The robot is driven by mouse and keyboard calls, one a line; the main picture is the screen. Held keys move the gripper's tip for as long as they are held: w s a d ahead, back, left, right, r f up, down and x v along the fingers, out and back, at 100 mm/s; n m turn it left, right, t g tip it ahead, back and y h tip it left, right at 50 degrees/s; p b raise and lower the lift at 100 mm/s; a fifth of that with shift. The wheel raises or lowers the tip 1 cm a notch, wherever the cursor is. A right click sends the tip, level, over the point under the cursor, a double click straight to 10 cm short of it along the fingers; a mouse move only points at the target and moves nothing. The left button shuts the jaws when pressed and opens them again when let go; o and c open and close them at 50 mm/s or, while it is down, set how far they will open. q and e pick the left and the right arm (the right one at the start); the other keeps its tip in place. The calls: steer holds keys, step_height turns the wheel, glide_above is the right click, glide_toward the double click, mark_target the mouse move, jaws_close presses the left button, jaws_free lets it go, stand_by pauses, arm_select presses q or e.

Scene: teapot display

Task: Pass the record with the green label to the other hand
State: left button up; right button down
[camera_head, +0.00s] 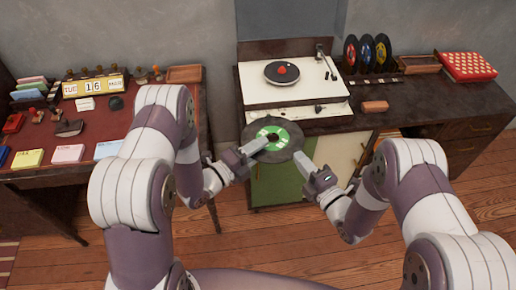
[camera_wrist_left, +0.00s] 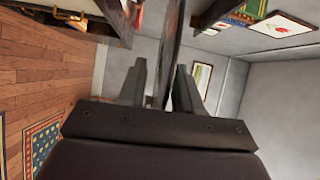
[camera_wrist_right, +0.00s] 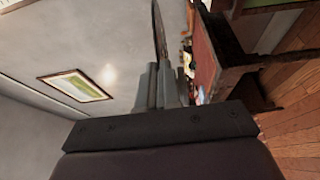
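The black record with the green label (camera_head: 282,133) is held up in front of the cabinet, between my two grippers. It shows edge-on in the left wrist view (camera_wrist_left: 174,45) and the right wrist view (camera_wrist_right: 159,30). My right gripper (camera_head: 300,158) is shut on the record's near right edge; its fingers sit close together on the disc in the right wrist view (camera_wrist_right: 161,70). My left gripper (camera_head: 258,148) is at the record's left side. Its fingers stand apart in the left wrist view (camera_wrist_left: 160,70), with the record's edge between them.
A turntable (camera_head: 255,92) with a black record stands on the cabinet behind. Several records (camera_head: 367,53) stand in a rack, near a wooden tray (camera_head: 418,64) and a red patterned box (camera_head: 467,66). A small brown block (camera_head: 375,106) lies in front. A cluttered red-topped desk (camera_head: 92,127) is at left.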

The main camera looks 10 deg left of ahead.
arm_select(q)
jaws_close()
arm_select(e)
steer(key=c, duration=1.3)
jaws_free()
steer(key=shift+o, duration=0.2)
